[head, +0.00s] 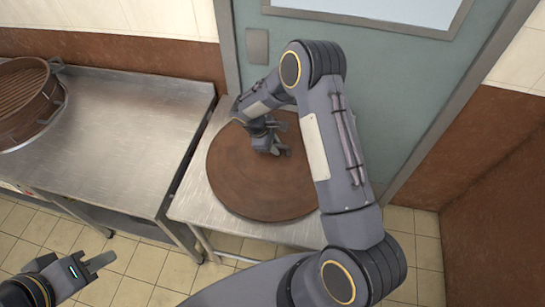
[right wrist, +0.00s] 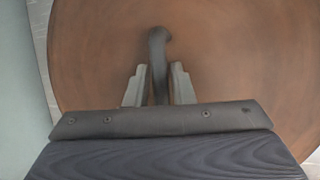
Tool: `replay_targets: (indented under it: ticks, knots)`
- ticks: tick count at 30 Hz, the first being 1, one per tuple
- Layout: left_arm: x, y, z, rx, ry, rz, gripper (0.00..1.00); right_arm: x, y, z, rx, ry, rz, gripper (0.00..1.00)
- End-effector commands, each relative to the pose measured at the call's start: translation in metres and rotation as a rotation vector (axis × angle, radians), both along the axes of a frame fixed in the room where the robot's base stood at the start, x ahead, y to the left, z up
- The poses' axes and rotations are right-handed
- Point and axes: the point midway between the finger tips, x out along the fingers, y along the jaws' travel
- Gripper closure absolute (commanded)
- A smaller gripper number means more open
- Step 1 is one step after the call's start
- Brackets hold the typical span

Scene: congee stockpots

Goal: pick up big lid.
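The big lid is a large round brown disc (head: 250,190) lying flat on a small steel table. It also fills most of the right wrist view (right wrist: 250,60). Its dark bar handle (right wrist: 158,50) stands out from its face. My right gripper (head: 280,146) is over the upper part of the lid. In the right wrist view its two fingers (right wrist: 158,80) are on either side of the handle, with a small gap visible, so it looks open around the handle. My left gripper (head: 103,262) is at the lower left, over the floor and away from the lid; its finger opening is unclear.
The small steel table (head: 196,205) shows bare metal around the lid. A larger steel counter (head: 130,120) stands to its left, with a round brown slatted steamer (head: 25,95) at its far left. A grey-green door (head: 400,100) and brown wall (head: 500,210) stand behind and right.

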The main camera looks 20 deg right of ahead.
Motion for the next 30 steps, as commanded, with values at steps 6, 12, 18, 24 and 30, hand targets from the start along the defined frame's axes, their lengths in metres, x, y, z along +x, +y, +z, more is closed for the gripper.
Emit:
replay_targets:
  ticks: [6,12,18,24,30]
  knots:
    - [0.0,0.0,0.0,0.0,0.0,0.0,0.67,0.0001,0.0001,0.0004,0.0,0.0,0.0,1.0]
    - [0.0,0.0,0.0,0.0,0.0,0.0,0.67,0.0001,0.0002,0.0006,0.0,0.0,0.0,1.0]
    - [0.0,0.0001,0.0001,0.0,0.0,0.0,0.67,0.0002,0.0002,0.0007,0.001,-0.001,0.0,1.0]
    - [0.0,0.0001,0.0001,0.0,0.0,0.0,0.67,0.0003,0.0002,0.0009,0.0,-0.001,0.001,1.0]
    - [0.0,0.0,0.0002,0.0,0.0,0.0,0.67,0.0005,0.0003,0.0009,0.0,-0.002,0.0,1.0]
